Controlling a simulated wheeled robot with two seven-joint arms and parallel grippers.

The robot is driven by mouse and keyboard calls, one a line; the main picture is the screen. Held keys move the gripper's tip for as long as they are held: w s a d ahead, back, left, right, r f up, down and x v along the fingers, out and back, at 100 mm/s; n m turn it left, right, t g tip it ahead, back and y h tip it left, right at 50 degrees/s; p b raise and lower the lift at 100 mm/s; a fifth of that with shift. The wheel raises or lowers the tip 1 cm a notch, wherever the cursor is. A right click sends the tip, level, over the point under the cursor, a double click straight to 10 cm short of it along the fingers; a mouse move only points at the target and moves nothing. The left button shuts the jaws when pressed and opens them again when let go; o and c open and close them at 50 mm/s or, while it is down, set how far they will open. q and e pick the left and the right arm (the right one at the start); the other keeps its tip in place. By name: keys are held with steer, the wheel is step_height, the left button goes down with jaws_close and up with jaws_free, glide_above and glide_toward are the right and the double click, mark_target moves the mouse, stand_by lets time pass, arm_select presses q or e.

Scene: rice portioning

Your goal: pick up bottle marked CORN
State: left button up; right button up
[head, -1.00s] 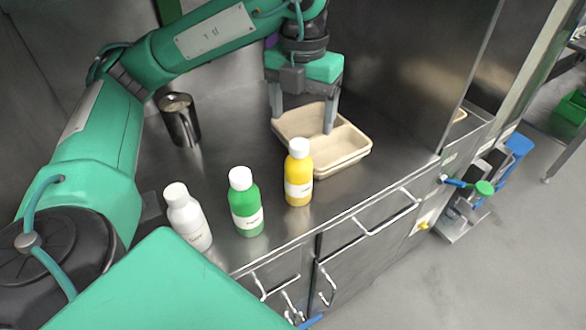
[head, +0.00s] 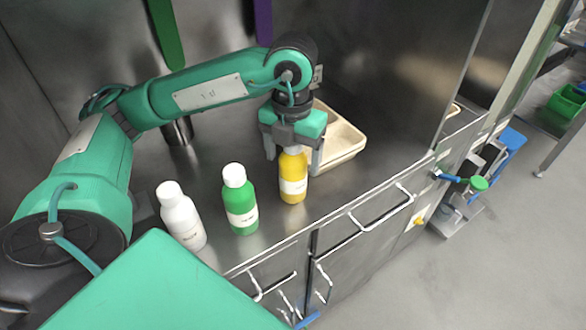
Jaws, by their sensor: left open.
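A yellow bottle (head: 293,178) with a white label stands upright near the counter's front edge. My left gripper (head: 293,163) is open above it, pointing down, with one finger on each side of its upper part; its cap is mostly hidden by the gripper. A green bottle (head: 240,198) with a white cap and label stands to its left. A white bottle (head: 181,216) stands further left. The label words are too small to read, so I cannot tell which one says CORN. My right gripper is not in view.
A beige divided tray (head: 345,145) lies on the counter behind the yellow bottle, partly hidden by my gripper. A metal cup (head: 179,132) stands at the back left, partly covered by my arm. Door handles (head: 385,210) stick out below the counter edge.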

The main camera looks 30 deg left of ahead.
arm_select(q)
steer(key=shift+f, duration=0.65)
steer(key=c, duration=1.3)
steer(key=shift+r, duration=0.15)
